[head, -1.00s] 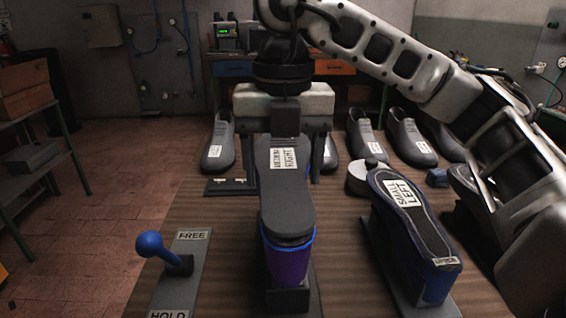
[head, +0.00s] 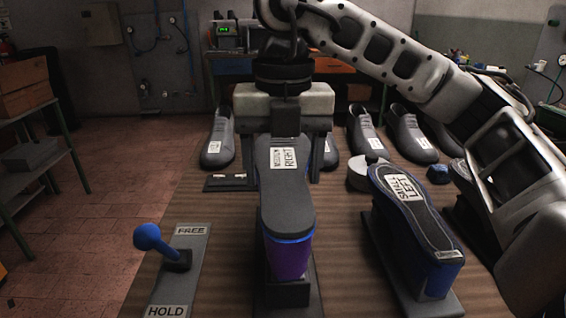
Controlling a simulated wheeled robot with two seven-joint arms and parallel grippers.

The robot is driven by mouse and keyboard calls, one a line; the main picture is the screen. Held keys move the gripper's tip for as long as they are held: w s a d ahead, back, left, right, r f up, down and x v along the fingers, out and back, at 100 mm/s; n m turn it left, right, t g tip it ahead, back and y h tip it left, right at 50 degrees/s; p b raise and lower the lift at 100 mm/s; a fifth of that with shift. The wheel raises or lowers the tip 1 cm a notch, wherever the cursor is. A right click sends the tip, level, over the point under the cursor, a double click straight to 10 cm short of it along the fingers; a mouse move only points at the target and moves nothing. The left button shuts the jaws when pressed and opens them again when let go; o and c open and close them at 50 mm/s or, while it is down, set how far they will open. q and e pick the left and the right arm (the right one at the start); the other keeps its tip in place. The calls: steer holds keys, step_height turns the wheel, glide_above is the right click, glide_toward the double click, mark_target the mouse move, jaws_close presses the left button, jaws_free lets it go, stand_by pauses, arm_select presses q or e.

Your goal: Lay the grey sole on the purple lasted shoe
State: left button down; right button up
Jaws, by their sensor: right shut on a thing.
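The grey sole (head: 286,205), with a white label reading "RIGHT", lies lengthwise over the purple lasted shoe (head: 286,260). The shoe stands sole-side up on a dark stand, and its purple heel end with a blue rim shows below the sole. The sole's near end looks level with the top of the shoe; I cannot tell whether it touches all along. My right gripper (head: 287,165) is above the sole's far part, its two fingers down at either side, shut on the sole. The far end is hidden behind the gripper. My left gripper is not in view.
A blue-knobbed lever (head: 158,245) stands on a FREE/HOLD plate at the left. A blue shoe with a "SMALL LEFT" sole (head: 415,215) stands at the right. A round grey tin (head: 366,173) and several grey shoes (head: 408,135) are behind. Bench is clear between lever and stand.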

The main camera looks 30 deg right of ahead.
steer(key=o, duration=1.1)
steer(key=shift+r, duration=0.15)
step_height(320, 180, up, 4)
steer(key=shift+f+p, duration=0.1)
steer(key=shift+p, duration=0.7)
arm_select(q)
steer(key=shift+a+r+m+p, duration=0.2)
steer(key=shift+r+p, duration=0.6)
steer(key=shift+p, duration=0.3)
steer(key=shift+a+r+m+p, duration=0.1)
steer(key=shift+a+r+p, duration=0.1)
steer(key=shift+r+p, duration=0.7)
arm_select(e)
step_height(320, 180, up, 12)
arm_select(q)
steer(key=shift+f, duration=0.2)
arm_select(e)
steer(key=shift+f, duration=0.1)
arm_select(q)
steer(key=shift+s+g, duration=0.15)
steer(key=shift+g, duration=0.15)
